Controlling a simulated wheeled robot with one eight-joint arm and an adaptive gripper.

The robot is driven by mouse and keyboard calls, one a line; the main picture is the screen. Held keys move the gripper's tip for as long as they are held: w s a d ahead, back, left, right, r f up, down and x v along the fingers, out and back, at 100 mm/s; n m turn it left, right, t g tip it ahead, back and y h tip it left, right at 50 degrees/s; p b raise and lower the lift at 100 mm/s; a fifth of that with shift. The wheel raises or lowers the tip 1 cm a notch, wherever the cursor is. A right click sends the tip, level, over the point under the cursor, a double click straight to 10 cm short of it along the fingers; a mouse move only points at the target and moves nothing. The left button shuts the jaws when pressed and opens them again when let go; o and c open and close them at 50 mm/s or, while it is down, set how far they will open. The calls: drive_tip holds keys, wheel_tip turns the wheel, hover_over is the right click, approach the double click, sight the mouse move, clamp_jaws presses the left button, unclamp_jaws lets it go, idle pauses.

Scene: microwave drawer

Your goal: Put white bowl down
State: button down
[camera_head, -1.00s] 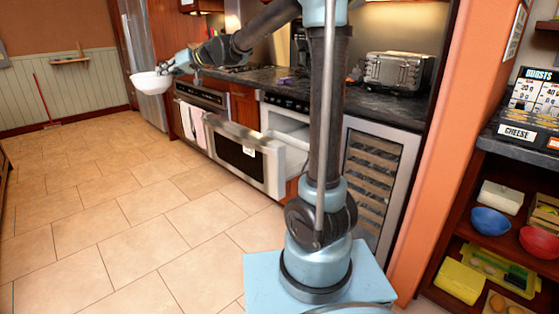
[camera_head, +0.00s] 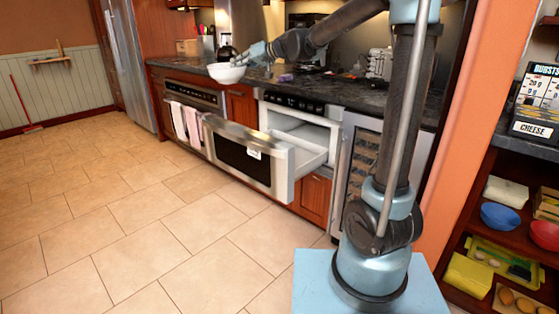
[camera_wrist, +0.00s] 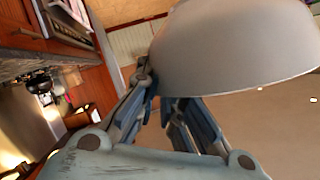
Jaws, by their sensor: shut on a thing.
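The white bowl (camera_head: 226,73) is held up by my gripper (camera_head: 250,57) near the front edge of the dark counter in the head view. In the wrist view the bowl (camera_wrist: 235,45) fills the upper right, and the fingers of my gripper (camera_wrist: 165,92) are shut on its edge. The microwave drawer (camera_head: 250,157) below is pulled open, and its pale inside shows. The bowl is above and to the left of the drawer. Whether the bowl touches the counter cannot be told.
The dark counter (camera_head: 345,98) holds a toaster (camera_head: 380,64) and small items. Towels (camera_head: 186,122) hang on the oven at left. A shelf with a blue bowl (camera_head: 499,217) and a red bowl (camera_head: 545,234) stands at right. The tiled floor (camera_head: 140,225) at left is clear.

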drive_tip(key=shift+w, duration=0.1)
drive_tip(key=w+d+f+m+t+h, duration=0.15)
drive_tip(key=w+d+f, duration=0.45)
drive_tip(key=f, duration=0.7)
drive_tip(key=w+d+f+m+t+h, duration=0.1)
drive_tip(key=w+d+f+m+t, duration=0.15)
drive_tip(key=d+f, duration=0.75)
drive_tip(key=w+d+f+m+t+h, duration=0.2)
drive_tip(key=w+d+f, duration=0.3)
drive_tip(key=f, duration=1.1)
drive_tip(key=w+a, duration=0.3)
drive_tip(key=w, duration=0.6)
drive_tip(key=w+a, duration=0.3)
drive_tip(key=w, duration=0.6)
drive_tip(key=shift+s+a+f, duration=0.1)
drive_tip(key=shift+f, duration=1.6)
drive_tip(key=shift+s+a+f, duration=0.1)
drive_tip(key=shift+f, duration=1.6)
